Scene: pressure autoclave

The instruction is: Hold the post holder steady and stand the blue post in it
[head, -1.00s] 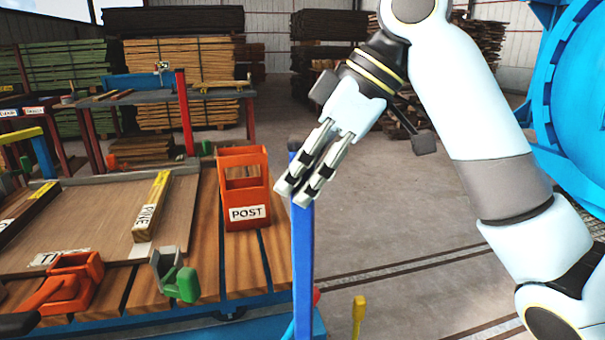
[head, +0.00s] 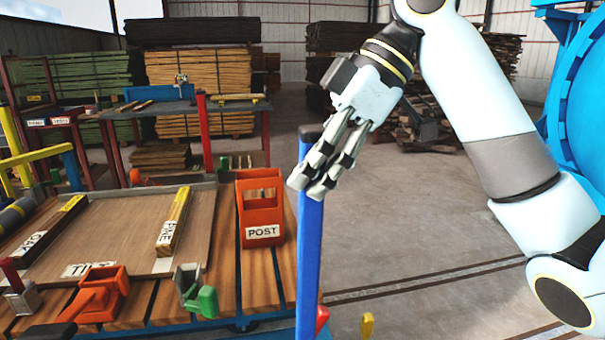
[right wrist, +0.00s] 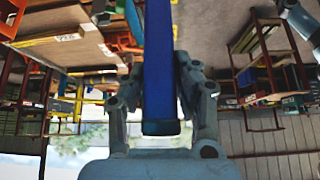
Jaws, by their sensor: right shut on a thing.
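The post holder (head: 262,232) is an orange open-topped box labelled POST. It stands on the right end of the slatted wooden bench in the head view. The blue post (head: 309,255) is upright, just right of the holder in the picture and apart from it. My right gripper (head: 313,184) is shut on the post near its dark-capped top. In the right wrist view the post (right wrist: 158,70) runs between the two fingers. The post's lower end is out of the head picture. My left gripper is not in view.
A board on the bench (head: 140,235) carries a yellow-edged PINE strip (head: 173,222). An orange clamp (head: 103,293) and a green-tipped clamp (head: 196,292) sit at the front edge. A blue round vessel (head: 575,100) stands at right.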

